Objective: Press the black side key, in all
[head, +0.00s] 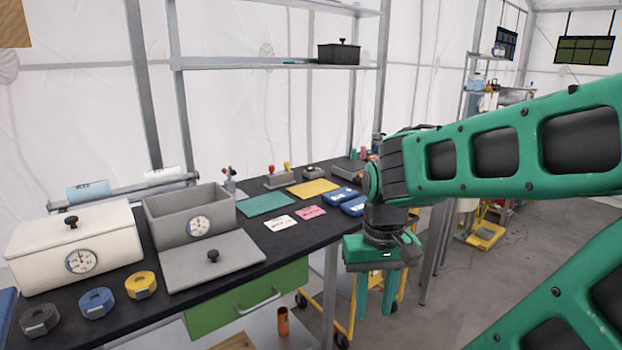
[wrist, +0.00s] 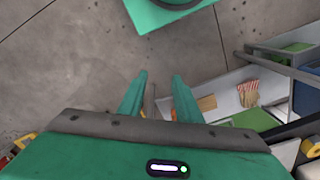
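I cannot make out a black side key for certain in either view. A small device with a red and a yellow knob (head: 281,174) stands at the back of the dark workbench (head: 187,316); any side key on it is too small to tell. My gripper (head: 376,308) hangs pointing down off the bench's right end, above the floor. In the wrist view my gripper (wrist: 158,78) shows two green fingers apart with nothing between them. It is open and touches nothing.
A white lidded box (head: 75,245), an open grey box (head: 190,216) with its lid (head: 212,262) beside it, and tape rolls (head: 141,285) fill the bench's left part. Green and yellow mats (head: 314,188) lie behind. A yellow-framed cart (head: 350,300) stands below. Grey floor (head: 530,255) is open at right.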

